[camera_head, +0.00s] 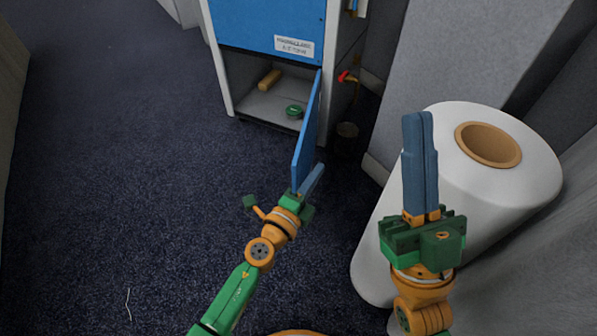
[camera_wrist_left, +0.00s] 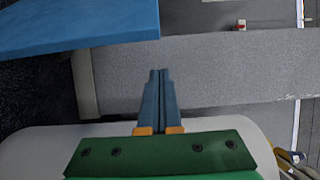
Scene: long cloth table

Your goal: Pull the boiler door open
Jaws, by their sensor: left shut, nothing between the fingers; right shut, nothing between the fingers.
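The boiler is a blue and white cabinet (camera_head: 268,28) at the top of the head view. Its lower blue door (camera_head: 306,140) stands swung out toward me, seen nearly edge-on, and the compartment (camera_head: 262,101) behind it is exposed. My left gripper (camera_head: 317,170) is shut and empty, at the door's near end on its right side. In the left wrist view the door (camera_wrist_left: 80,24) is at the upper left, and the shut fingers (camera_wrist_left: 160,75) point past it with a visible gap. My right gripper (camera_head: 417,118) is shut and empty, in front of the white roll.
A large white roll (camera_head: 452,190) with a brown core stands at the right. A yellow cylinder (camera_head: 269,79) and a green round object (camera_head: 294,111) lie in the compartment. A red valve handle (camera_head: 346,77) is on the boiler's right side.

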